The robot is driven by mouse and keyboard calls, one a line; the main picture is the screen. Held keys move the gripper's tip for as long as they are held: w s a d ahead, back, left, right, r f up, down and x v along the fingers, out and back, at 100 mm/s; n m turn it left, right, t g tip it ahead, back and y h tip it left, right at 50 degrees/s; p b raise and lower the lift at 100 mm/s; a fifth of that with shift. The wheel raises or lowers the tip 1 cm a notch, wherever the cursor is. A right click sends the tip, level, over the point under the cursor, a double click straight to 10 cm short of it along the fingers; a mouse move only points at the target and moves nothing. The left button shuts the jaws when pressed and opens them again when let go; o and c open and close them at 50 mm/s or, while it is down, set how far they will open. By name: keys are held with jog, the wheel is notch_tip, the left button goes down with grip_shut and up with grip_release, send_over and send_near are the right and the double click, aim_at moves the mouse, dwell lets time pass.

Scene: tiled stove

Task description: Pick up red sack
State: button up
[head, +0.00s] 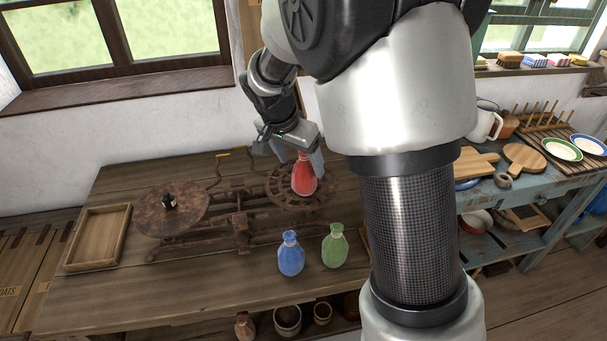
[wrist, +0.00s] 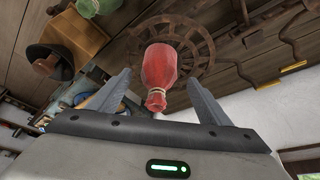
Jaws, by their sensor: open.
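The red sack (head: 304,175) stands upright on the right round pan (head: 283,186) of a rusty scale on the wooden table. My gripper (head: 291,160) is around the sack's upper part in the head view, with its fingers to either side. In the wrist view the red sack (wrist: 158,75) lies between the two spread fingers, its tied neck toward the palm. Gaps show between the sack and both fingers. My gripper (wrist: 167,88) is open and holds nothing.
A blue sack (head: 291,254) and a green sack (head: 335,245) stand on the table in front of the scale. A wooden tray (head: 126,238) lies at the left. The table's front left is clear.

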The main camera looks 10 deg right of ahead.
aim_at(304, 173)
jog(key=x, duration=0.5)
jog(key=shift+s+f, duration=0.15)
jog(key=shift+s, duration=0.05)
